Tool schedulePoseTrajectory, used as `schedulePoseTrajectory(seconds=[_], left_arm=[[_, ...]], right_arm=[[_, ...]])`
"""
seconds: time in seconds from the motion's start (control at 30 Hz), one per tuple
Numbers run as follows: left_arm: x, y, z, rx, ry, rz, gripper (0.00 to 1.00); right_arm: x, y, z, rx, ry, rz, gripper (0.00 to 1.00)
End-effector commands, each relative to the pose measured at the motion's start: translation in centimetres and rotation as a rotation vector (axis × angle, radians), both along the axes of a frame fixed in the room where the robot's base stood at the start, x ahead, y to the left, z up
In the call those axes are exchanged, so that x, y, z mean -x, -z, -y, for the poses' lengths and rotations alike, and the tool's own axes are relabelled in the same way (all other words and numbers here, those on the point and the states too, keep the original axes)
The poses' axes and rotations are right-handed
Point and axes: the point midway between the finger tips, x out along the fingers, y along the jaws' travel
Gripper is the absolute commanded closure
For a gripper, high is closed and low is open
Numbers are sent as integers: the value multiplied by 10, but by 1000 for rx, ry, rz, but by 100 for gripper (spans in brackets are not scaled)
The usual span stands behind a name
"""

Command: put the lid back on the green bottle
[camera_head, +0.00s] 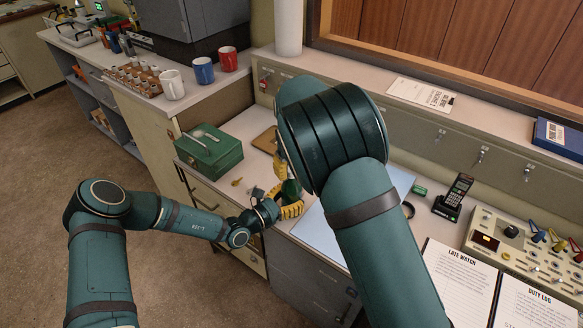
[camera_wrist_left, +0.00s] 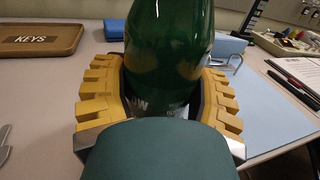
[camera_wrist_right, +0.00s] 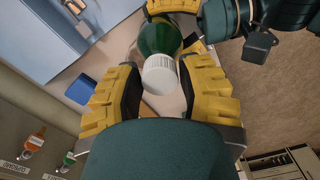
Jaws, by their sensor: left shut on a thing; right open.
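The green bottle (camera_head: 291,188) stands over the counter, mostly hidden by my right arm in the head view. My left gripper (camera_head: 288,208) is shut around its body; the bottle also fills the middle of the left wrist view (camera_wrist_left: 170,45). In the right wrist view, the white ribbed lid (camera_wrist_right: 161,75) is in line with the top of the green bottle (camera_wrist_right: 158,36). I cannot tell from this angle how fully it is seated. My right gripper (camera_wrist_right: 158,82) is open, with one yellow finger on each side of the lid.
A green metal box (camera_head: 215,155) is left of the bottle. A brown keys tray (camera_wrist_left: 38,40) is close behind. A pale blue mat (camera_head: 318,238) lies to the right, with a cordless phone (camera_head: 456,195) and control panel (camera_head: 500,240) beyond.

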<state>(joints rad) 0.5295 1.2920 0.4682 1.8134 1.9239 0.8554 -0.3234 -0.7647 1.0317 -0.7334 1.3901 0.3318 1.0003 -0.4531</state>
Motion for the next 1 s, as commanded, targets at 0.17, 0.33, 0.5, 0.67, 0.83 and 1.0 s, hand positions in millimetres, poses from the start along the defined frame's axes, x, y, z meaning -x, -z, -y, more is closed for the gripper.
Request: schedulePoseTrajectory(seconds=[0.17,0.33,0.5,0.67,0.83,1.0], left_arm=[[0,0,0,0,0,0,100],[0,0,0,0,0,0,100],[0,0,0,0,0,0,100],[0,0,0,0,0,0,100],[0,0,0,0,0,0,100],[0,0,0,0,0,0,100]], right_arm=[[0,0,0,0,0,0,100],[0,0,0,0,0,0,100],[0,0,0,0,93,0,100],[0,0,0,0,149,0,100],[0,0,0,0,148,0,43],[0,0,0,0,147,0,43]])
